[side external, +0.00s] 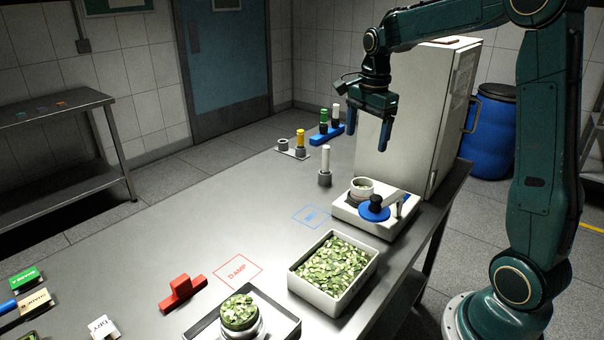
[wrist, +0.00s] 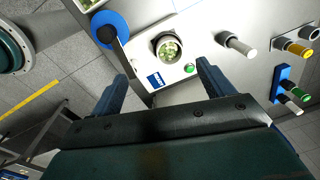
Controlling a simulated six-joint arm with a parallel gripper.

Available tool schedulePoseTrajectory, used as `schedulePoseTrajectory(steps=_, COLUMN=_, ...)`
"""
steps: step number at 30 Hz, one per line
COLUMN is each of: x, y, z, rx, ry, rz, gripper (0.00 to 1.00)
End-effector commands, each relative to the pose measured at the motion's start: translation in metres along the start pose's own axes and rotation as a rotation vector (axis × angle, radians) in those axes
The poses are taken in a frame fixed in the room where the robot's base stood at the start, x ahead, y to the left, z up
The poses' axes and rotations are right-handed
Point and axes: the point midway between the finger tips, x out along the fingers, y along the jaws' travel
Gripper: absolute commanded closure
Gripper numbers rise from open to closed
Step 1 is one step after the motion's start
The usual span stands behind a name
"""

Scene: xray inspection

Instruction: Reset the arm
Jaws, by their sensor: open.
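My gripper (side external: 368,128) hangs pointing down above the back right part of the steel table, in front of a white cabinet. Its two blue fingers are apart with nothing between them. In the wrist view, my gripper (wrist: 165,90) shows open above a white device (side external: 378,222). A small cup (side external: 362,187) sits on that device and holds some green pieces, seen in the wrist view (wrist: 168,48). A blue round part (side external: 374,210) with a black knob is at the device's front right. The gripper is well above the cup and touches nothing.
The white cabinet (side external: 408,110) stands close behind the gripper. A white cylinder (side external: 325,162) and a blue rack (side external: 327,135) with coloured-top cylinders stand to the left. A tray of green pieces (side external: 299,283), a red block (side external: 182,291) and a filled dish (side external: 239,318) are nearer the front.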

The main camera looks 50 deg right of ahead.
Motion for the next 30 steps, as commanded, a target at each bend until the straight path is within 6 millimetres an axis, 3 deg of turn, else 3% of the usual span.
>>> schedulePoseTrajectory(steps=6, x=-0.029, y=0.036, z=0.039, rx=-0.310, ry=0.017, rz=-0.075, gripper=0.20)
schedulePoseTrajectory(steps=15, x=-0.053, y=0.091, z=0.080, rx=-0.740, ry=0.060, rz=-0.175, gripper=0.20)
schedulePoseTrajectory(steps=30, x=-0.054, y=0.191, z=0.121, rx=-1.441, ry=0.190, rz=-0.336, gripper=0.20)
